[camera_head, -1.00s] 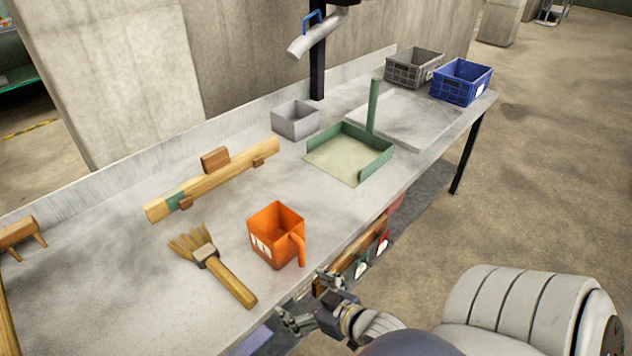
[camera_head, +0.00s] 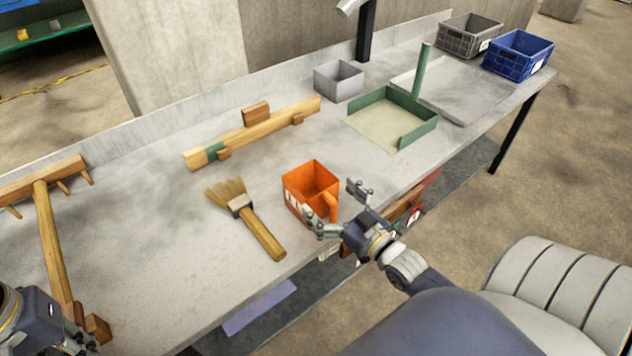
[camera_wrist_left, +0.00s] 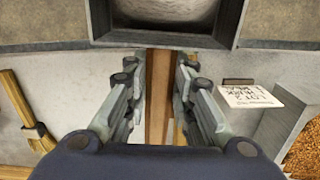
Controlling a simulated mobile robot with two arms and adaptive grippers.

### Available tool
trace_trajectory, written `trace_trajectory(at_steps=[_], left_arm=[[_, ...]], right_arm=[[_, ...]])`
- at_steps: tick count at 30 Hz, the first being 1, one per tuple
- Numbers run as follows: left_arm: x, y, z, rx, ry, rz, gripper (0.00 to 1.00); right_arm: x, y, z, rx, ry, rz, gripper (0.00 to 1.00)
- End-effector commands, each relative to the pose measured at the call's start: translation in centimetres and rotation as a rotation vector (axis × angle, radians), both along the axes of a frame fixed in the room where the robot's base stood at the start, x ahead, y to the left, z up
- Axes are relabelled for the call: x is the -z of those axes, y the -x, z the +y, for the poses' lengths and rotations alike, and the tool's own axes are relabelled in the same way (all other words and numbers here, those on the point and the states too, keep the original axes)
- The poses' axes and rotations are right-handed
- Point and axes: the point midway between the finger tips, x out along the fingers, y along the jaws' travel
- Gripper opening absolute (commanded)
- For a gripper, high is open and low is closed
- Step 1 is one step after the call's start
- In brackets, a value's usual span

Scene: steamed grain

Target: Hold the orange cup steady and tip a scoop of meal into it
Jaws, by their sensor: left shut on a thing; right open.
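The orange cup (camera_head: 298,200) stands upright on the bench near its front edge, its handle toward the right. My right gripper (camera_head: 342,212) is open at the cup's handle side, with its fingers spread near the handle; I cannot tell whether they touch it. My left gripper (camera_wrist_left: 160,100) is shut on the wooden handle of a scoop (camera_wrist_left: 236,22). The scoop's dark square pan shows at the top of the left wrist view, with pale meal (camera_wrist_left: 165,12) in it. In the head view the left gripper (camera_head: 78,340) is partly cut off at the bottom left; the scoop's pan is not visible there.
A brush (camera_head: 258,232) lies just left of the cup. A wooden rake (camera_head: 48,230) lies at the left. A green-walled tray (camera_head: 418,128) and a grey box (camera_head: 340,82) stand farther back. A bin wall (camera_wrist_left: 272,130) with a label card (camera_wrist_left: 250,100) shows in the left wrist view.

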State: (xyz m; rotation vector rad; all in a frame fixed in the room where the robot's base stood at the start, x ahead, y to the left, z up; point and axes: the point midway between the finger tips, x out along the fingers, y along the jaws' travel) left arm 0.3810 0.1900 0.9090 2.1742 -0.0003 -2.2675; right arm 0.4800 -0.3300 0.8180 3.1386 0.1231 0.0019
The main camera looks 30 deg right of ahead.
Motion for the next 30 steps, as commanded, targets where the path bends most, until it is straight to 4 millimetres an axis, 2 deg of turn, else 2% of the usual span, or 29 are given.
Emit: trace_trajectory(at_steps=[3, 10, 15, 23, 29, 30], left_arm=[[-0.2, 0.0, 0.0, 0.000, 0.000, -0.001, 0.00], [-0.2, 0.0, 0.0, 0.000, 0.000, -0.001, 0.00], [-0.2, 0.0, 0.0, 0.000, 0.000, -0.001, 0.00], [-0.2, 0.0, 0.0, 0.000, 0.000, -0.001, 0.00], [-0.2, 0.0, 0.0, 0.000, 0.000, -0.001, 0.00], [-0.2, 0.0, 0.0, 0.000, 0.000, -0.001, 0.00]], right_arm=[[-0.1, -2.1, 0.2, 0.000, 0.000, -0.003, 1.00], [0.0, -4.7, 0.4, 0.000, -0.001, 0.000, 1.00], [0.1, -5.4, 0.4, 0.000, -0.001, 0.002, 1.00], [0.1, -5.5, 0.5, 0.000, -0.001, 0.002, 1.00], [0.1, -5.5, 0.5, 0.000, -0.001, 0.002, 0.57], [0.1, -5.5, 0.5, 0.000, -0.001, 0.002, 0.57]])
